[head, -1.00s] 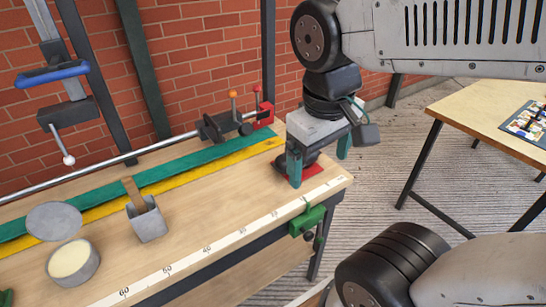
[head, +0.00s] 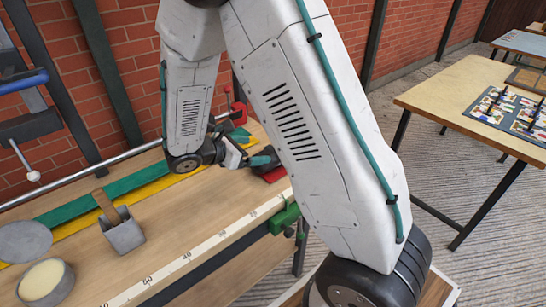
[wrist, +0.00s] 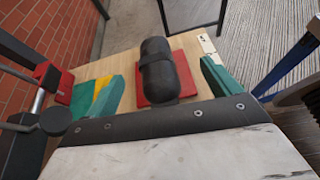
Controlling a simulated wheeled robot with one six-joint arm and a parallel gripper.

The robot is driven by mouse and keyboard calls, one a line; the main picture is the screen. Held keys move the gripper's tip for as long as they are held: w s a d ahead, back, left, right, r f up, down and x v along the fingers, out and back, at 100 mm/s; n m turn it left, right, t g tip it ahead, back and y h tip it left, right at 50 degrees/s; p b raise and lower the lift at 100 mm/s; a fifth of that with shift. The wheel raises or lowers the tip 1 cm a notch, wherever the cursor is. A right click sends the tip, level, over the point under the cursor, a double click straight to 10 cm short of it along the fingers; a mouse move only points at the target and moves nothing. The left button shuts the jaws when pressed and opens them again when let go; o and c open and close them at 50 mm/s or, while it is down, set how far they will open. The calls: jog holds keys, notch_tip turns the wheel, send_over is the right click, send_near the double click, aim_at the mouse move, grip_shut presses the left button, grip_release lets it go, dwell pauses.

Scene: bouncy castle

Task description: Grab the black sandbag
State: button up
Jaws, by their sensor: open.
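The black sandbag (wrist: 160,72) is a dark, rounded bundle with a band across it. In the wrist view it lies on a red pad (wrist: 183,48) at the bench end, between the teal fingers of my gripper (wrist: 164,84). The fingers are spread, with gaps on both sides of the bag. In the head view the sandbag (head: 268,156) is partly hidden by my gripper (head: 256,161), which comes at it from the left, low over the bench. Whether a finger touches the bag cannot be told.
The wooden bench (head: 180,227) carries green and yellow strips, a metal rail, a grey box (head: 123,232) with a wooden piece, and a round tin (head: 45,283). A green clamp (head: 285,217) sits on its front edge. A second table (head: 440,90) stands right, across open floor.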

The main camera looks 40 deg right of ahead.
aim_at(273, 149)
jog(key=shift+n, duration=0.4)
jog(key=x, duration=0.2)
jog(key=w+f+x, duration=0.1)
jog(key=x, duration=0.5)
jog(key=shift+w+a+f, duration=0.15)
jog(key=shift+w+a, duration=0.05)
jog(key=c, duration=1.5)
jog(key=shift+c, duration=1.3)
